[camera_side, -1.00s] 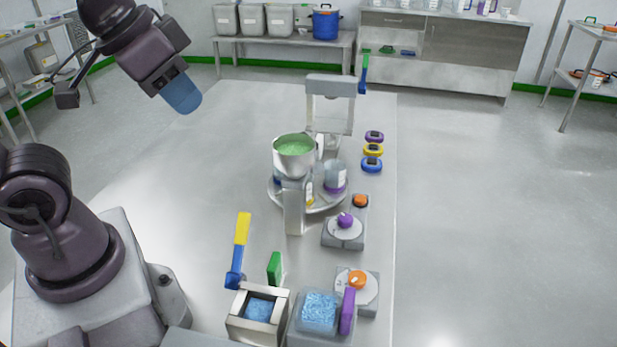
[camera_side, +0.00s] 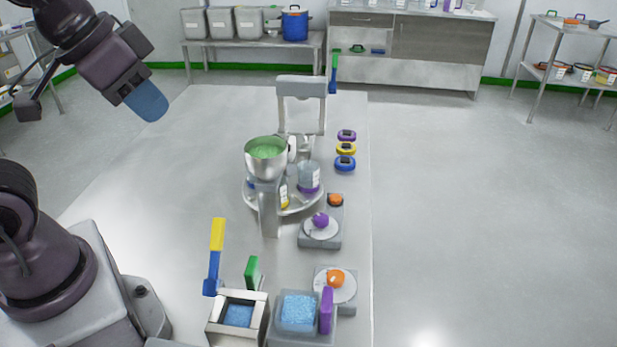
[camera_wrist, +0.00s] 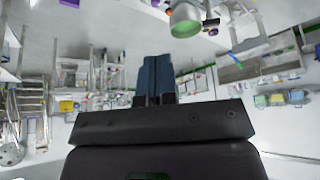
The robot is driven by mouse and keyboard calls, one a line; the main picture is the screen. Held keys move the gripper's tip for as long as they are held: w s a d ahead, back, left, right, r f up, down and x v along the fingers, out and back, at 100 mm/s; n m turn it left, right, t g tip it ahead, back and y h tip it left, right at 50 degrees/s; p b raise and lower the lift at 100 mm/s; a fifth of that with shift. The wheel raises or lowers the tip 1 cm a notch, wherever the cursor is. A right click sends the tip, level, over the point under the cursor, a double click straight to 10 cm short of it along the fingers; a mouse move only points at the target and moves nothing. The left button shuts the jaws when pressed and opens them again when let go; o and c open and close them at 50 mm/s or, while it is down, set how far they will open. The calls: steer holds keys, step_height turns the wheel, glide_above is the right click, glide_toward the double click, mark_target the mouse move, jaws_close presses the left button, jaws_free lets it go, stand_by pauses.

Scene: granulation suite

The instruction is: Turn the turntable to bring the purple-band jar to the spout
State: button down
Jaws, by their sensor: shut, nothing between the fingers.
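The turntable (camera_side: 302,206) is a round silver plate on the table, partly behind a grey post. The purple-band jar (camera_side: 309,178), clear with a purple band low down, stands on its right side. A yellow-band jar (camera_side: 284,196) stands nearer the front, partly hidden. A bit of blue at the plate's left may be another jar. A steel hopper of green granules (camera_side: 266,152) stands above the plate's left part; its spout is hidden. My gripper (camera_side: 148,102) is up at the left, well away from the turntable, its blue fingers together and empty; they also show in the wrist view (camera_wrist: 154,80).
Right of the turntable are a purple-knob dial (camera_side: 321,221) and purple, yellow and blue pucks (camera_side: 345,148). The table's left part is clear.

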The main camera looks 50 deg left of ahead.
steer(key=c, duration=1.8)
jaws_free()
steer(key=o, duration=0.4)
steer(key=shift+f, duration=0.1)
steer(key=shift+c, duration=0.2)
steer(key=o, duration=0.4)
steer(key=shift+w+a+f+g, duration=0.45)
steer(key=shift+w+f+g, duration=0.15)
steer(key=shift+w+f, duration=0.15)
steer(key=shift+c, duration=0.2)
steer(key=w+a+f+n+g, duration=0.1)
steer(key=w+a+f+n, duration=0.1)
steer(key=w+a+n, duration=0.5)
steer(key=w+a+f+n+g, duration=0.25)
steer(key=w+n, duration=0.25)
steer(key=w, duration=0.5)
steer(key=w+a+f+n+g, duration=0.1)
steer(key=w+a+f+n, duration=0.2)
steer(key=w+n, duration=0.45)
steer(key=shift+m, duration=0.75)
steer(key=f, duration=0.4)
steer(key=w+f, duration=0.1)
steer(key=f, duration=0.7)
steer(key=shift+w+a, duration=0.2)
steer(key=shift+c, duration=0.2)
jaws_close()
